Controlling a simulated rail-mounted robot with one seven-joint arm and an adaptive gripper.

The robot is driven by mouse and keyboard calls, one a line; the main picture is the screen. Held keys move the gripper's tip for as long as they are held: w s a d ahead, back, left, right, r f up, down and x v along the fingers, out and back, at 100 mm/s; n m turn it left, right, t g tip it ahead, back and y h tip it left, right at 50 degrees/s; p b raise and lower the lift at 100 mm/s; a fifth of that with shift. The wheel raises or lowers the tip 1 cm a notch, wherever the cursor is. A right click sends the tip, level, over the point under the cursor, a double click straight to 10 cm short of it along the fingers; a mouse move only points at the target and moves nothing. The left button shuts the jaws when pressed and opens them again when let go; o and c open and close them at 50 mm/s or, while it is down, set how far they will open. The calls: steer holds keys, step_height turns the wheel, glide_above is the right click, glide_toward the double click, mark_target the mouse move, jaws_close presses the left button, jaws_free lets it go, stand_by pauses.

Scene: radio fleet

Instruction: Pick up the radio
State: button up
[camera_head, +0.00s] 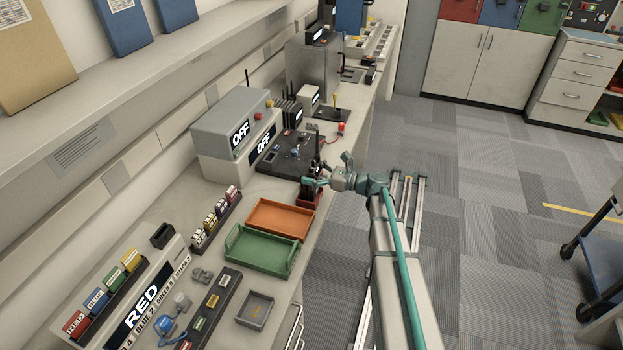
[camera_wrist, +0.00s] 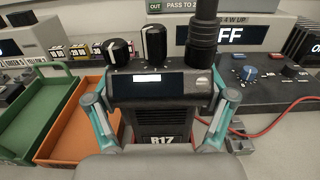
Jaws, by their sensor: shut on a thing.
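The radio (camera_wrist: 162,119) is a black handset marked R17, with two knobs, a small display and a thick antenna on top. It fills the middle of the wrist view and stands upright. My gripper (camera_wrist: 163,104) has its teal fingers on both sides of the radio and is shut on it. In the head view my gripper (camera_head: 318,181) is at the bench's front edge, and the radio (camera_head: 309,194) shows as a small dark shape there, partly hidden by the fingers. A red part shows around the radio's lower end; I cannot tell whether it still touches the radio.
An orange tray (camera_head: 250,217) and a green tray (camera_head: 233,251) lie left of the radio in the wrist view. A dark panel (camera_head: 283,161) with knobs and a red cable stands beside it. A grey box (camera_head: 228,124) reading OFF is behind.

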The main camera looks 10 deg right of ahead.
mark_target(312, 166)
steer(key=s+r+b, duration=0.5)
steer(key=s+r, duration=0.5)
steer(key=s, duration=0.4)
steer(key=shift+n+g, duration=0.3)
steer(key=w+b, duration=0.1)
steer(key=w, duration=0.1)
steer(key=w+f+b, duration=0.1)
steer(key=w, duration=0.1)
steer(key=w+f+b, duration=0.1)
steer(key=w, duration=0.1)
steer(key=shift+w+a, duration=0.3)
steer(key=shift+a, duration=0.1)
steer(key=w, duration=0.4)
steer(key=w+b, duration=0.1)
steer(key=w, duration=0.1)
steer(key=shift+w+d+f, duration=0.15)
steer(key=shift+w+d, duration=0.25)
steer(key=shift+w, duration=0.35)
steer(key=shift+p, duration=0.35)
steer(key=shift+f+b, duration=1)
steer(key=shift+f, duration=1.8)
steer(key=shift+p, duration=0.9)
